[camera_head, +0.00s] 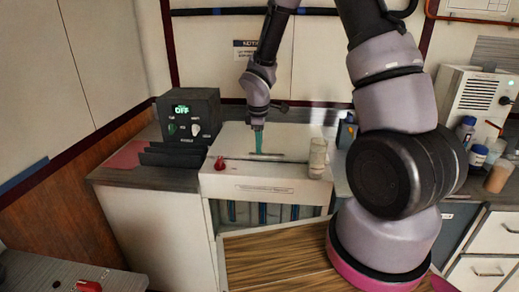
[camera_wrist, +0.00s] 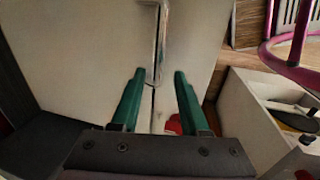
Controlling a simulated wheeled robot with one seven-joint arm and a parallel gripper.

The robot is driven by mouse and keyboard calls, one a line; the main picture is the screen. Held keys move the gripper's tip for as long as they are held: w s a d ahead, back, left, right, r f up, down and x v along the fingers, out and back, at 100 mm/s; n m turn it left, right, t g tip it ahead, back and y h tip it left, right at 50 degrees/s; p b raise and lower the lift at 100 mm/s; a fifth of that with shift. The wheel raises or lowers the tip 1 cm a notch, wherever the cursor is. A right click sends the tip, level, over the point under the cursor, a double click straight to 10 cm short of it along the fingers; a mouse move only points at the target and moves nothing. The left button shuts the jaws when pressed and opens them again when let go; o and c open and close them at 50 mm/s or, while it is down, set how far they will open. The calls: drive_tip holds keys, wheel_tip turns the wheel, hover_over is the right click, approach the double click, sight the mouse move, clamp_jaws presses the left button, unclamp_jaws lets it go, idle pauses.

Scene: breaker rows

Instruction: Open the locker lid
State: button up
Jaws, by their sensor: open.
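The white locker (camera_head: 265,187) stands in the middle of the head view, with its lid (camera_head: 225,143) lying flat and closed on top. A thin metal handle bar (camera_head: 268,157) runs along the lid; the wrist view shows the bar (camera_wrist: 161,40) at top centre. My gripper (camera_head: 258,146) points down over the lid, close to the bar. In the wrist view my gripper (camera_wrist: 159,76) has its two green fingers apart with nothing held between them. The bar's near end lies around the gap between the fingertips; I cannot tell whether they touch it.
A red knob (camera_head: 220,163) sits at the locker's front left top. A glass jar (camera_head: 318,152) stands at the right of the top. A black box with a green "OFF" display (camera_head: 188,116) is at left. Bottles (camera_head: 477,154) and a white device (camera_head: 478,97) stand at right.

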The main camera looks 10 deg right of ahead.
drive_tip(key=shift+w+d+f, duration=0.1)
drive_tip(key=shift+w+f, duration=0.05)
drive_tip(key=shift+f, duration=0.5)
drive_tip(key=shift+w+f, duration=0.1)
drive_tip(key=shift+f, duration=0.55)
clamp_jaws()
idle(0.5)
